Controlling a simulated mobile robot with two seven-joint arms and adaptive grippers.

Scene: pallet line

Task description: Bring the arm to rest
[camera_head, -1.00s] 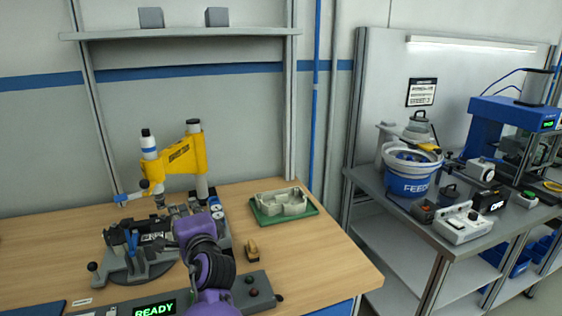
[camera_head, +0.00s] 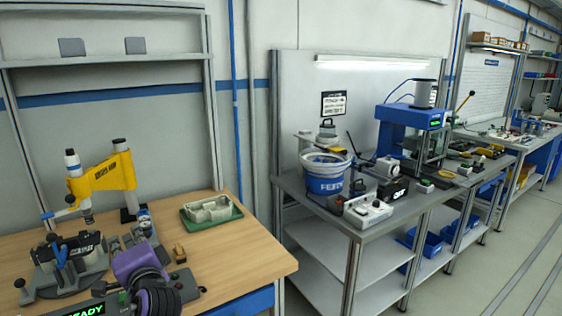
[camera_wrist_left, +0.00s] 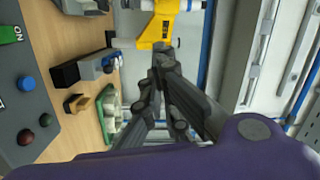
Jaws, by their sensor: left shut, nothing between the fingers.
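My purple left arm (camera_head: 138,264) is low over the front of the wooden bench in the head view, its fingers not clearly visible there. In the left wrist view my left gripper (camera_wrist_left: 162,55) has its dark fingers together with nothing between them. Beyond the fingertips in that view is part of the yellow press (camera_wrist_left: 158,28); I cannot tell the gap. The press also stands on the bench at left in the head view (camera_head: 105,174). My right gripper is in neither view.
A dark fixture (camera_head: 72,262) stands left of my arm. A small tan block (camera_head: 180,254) and a green tray (camera_head: 190,222) with a pale part (camera_head: 208,209) lie to its right. A grey table (camera_head: 335,222) with a blue feeder bowl (camera_head: 326,180) stands farther right.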

